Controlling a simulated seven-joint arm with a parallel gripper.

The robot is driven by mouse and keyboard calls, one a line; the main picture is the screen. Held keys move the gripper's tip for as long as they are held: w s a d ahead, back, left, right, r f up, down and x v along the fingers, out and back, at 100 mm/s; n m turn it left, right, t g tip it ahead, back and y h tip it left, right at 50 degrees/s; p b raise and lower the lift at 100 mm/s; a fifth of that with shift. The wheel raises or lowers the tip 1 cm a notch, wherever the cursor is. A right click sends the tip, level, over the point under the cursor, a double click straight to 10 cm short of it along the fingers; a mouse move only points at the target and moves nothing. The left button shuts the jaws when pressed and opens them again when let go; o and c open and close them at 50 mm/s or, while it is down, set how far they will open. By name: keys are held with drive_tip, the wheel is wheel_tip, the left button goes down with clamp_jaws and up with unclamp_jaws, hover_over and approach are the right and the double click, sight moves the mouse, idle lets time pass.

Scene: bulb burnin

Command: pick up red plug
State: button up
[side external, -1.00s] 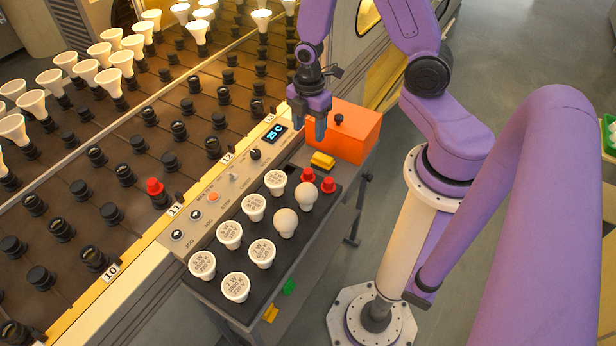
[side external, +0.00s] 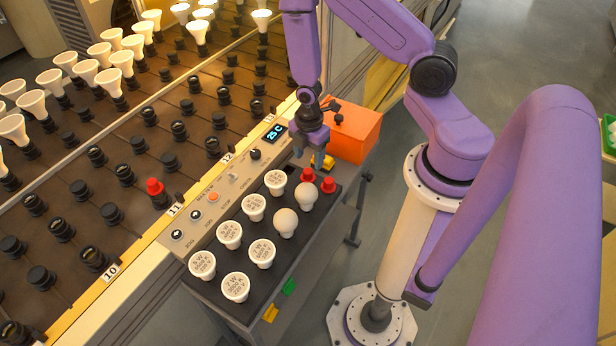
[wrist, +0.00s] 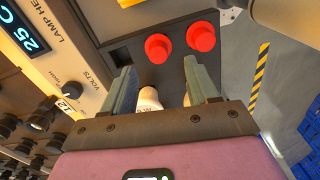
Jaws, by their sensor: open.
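Two red plugs stand side by side at the far end of the dark tray (side external: 215,262), one on the left (side external: 308,175) and one on the right (side external: 329,186). In the wrist view the left one (wrist: 158,48) and the right one (wrist: 201,37) lie just beyond my fingertips. A third red plug (side external: 155,187) sits in the socket rack near label 11. My gripper (side external: 308,157) is open and points down above the tray's far end, close to the left plug. In the wrist view its fingers (wrist: 163,72) are apart and hold nothing.
White bulbs (side external: 229,235) fill the tray in front of the plugs; one (wrist: 149,98) shows between my fingers. A control panel (side external: 213,196) runs along the left.

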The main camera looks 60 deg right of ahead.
sight(308, 171)
drive_tip(key=shift+w+f, duration=0.15)
drive_tip(key=shift+f, duration=2.5)
clamp_jaws()
